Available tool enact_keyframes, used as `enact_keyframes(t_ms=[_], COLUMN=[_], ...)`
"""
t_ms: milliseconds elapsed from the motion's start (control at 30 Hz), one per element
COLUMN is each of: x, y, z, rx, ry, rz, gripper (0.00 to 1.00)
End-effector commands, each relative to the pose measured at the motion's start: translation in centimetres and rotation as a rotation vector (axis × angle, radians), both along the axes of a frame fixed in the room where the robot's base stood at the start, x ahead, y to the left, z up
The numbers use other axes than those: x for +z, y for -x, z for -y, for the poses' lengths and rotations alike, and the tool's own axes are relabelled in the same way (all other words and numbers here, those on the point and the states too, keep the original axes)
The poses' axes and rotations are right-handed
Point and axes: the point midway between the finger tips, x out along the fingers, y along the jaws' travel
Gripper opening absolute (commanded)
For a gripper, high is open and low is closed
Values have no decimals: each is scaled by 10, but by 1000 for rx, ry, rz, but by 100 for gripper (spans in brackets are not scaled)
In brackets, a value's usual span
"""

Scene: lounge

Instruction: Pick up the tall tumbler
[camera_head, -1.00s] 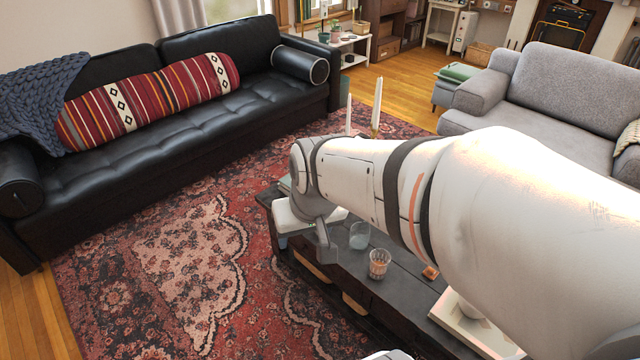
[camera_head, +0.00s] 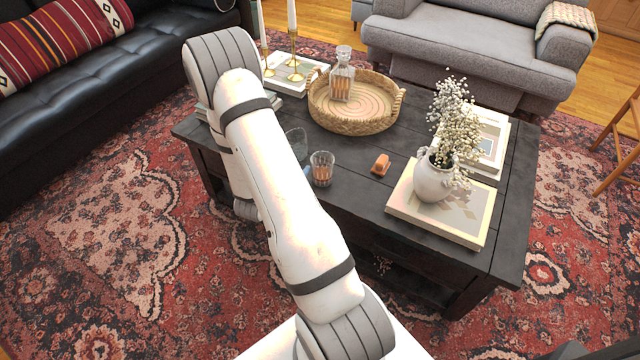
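Two glasses stand on the dark coffee table (camera_head: 395,140). One is a clear cut-glass tumbler (camera_head: 321,169) with an amber tint low in it, just right of my arm. The other is a plain clear glass (camera_head: 297,143), a little farther back and partly hidden behind my arm. I cannot tell for certain which is the tall tumbler. My arm crosses the left part of the table. My gripper is not visible; it is hidden behind or below the arm, so its opening and distance to the glasses do not show.
A woven round tray (camera_head: 351,121) holds a glass decanter (camera_head: 342,75). Brass candlesticks (camera_head: 294,60) stand behind left. A small orange-brown object (camera_head: 381,164) lies right of the tumbler. A white vase (camera_head: 434,178) with flowers stands on a large book (camera_head: 463,222).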

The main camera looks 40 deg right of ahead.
Motion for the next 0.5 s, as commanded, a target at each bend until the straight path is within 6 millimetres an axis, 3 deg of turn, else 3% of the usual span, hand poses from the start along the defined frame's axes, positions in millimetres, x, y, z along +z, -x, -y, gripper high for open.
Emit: enact_keyframes(t_ms=[33, 200, 500], x=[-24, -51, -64], y=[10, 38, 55], z=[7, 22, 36], rx=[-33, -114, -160], ry=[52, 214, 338], rz=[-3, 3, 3], gripper=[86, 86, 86])
